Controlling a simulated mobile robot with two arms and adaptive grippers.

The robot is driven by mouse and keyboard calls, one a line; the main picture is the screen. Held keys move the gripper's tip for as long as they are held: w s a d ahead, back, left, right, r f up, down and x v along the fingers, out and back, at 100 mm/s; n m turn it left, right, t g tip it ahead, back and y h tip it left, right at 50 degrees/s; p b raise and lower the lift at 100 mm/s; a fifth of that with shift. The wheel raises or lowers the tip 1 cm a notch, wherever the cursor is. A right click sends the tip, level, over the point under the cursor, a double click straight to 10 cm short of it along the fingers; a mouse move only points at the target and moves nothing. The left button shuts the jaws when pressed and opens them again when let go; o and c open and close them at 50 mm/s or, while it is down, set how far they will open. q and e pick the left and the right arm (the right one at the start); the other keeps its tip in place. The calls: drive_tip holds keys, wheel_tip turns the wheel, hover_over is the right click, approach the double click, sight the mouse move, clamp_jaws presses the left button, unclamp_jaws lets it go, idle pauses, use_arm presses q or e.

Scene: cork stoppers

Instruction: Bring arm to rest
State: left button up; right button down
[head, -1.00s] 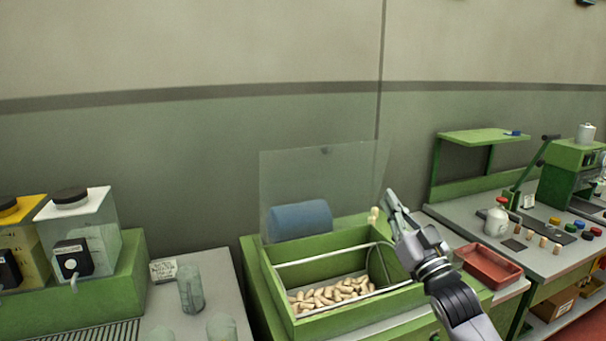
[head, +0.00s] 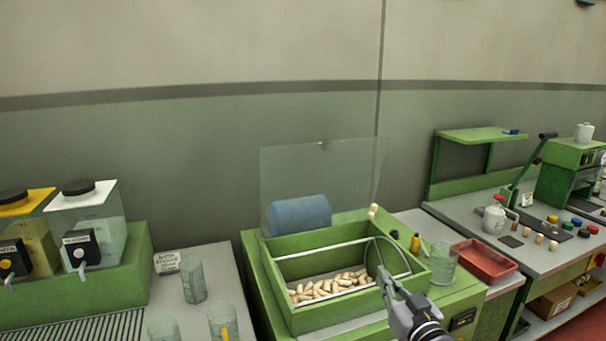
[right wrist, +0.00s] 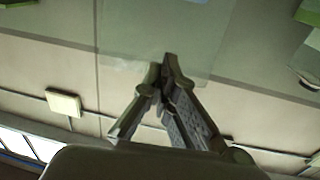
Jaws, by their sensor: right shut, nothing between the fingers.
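My right gripper (head: 385,273) is in the lower right of the head view, in front of the right side of the green bin. Its fingers point up and are closed together with nothing between them. In the right wrist view the closed fingertips (right wrist: 165,72) point toward the wall and ceiling, with a clear panel behind them. The green bin (head: 290,326) holds many cork stoppers (head: 330,286). My left gripper is in neither view.
A clear panel (head: 320,175) stands upright behind the bin, with a blue roll (head: 300,214). A glass beaker (head: 443,265) and a red tray (head: 484,262) stand right of the bin. Dispensers (head: 88,215) and glass beakers (head: 193,281) are at left.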

drive_tip(key=s+f+g+h, duration=0.3)
drive_tip(key=s+f+g, duration=0.4)
drive_tip(key=s+f, duration=0.95)
drive_tip(key=s+d+f+g+h, duration=0.1)
drive_tip(key=s+f+g, duration=0.3)
drive_tip(key=s, duration=0.7)
drive_tip(key=s+d+f+g, duration=0.2)
drive_tip(key=s+f+g, duration=0.15)
drive_tip(key=s, duration=0.65)
wheel_tip(320, 180, down, 28)
drive_tip(key=s, duration=0.2)
drive_tip(key=s+d+f+g, duration=0.2)
drive_tip(key=s+f, duration=1.2)
drive_tip(key=s, duration=0.2)
drive_tip(key=shift+s+d+f+b, duration=0.2)
drive_tip(key=shift+d+f+b, duration=0.05)
drive_tip(key=shift+f+b, duration=0.15)
drive_tip(key=shift+w, duration=0.1)
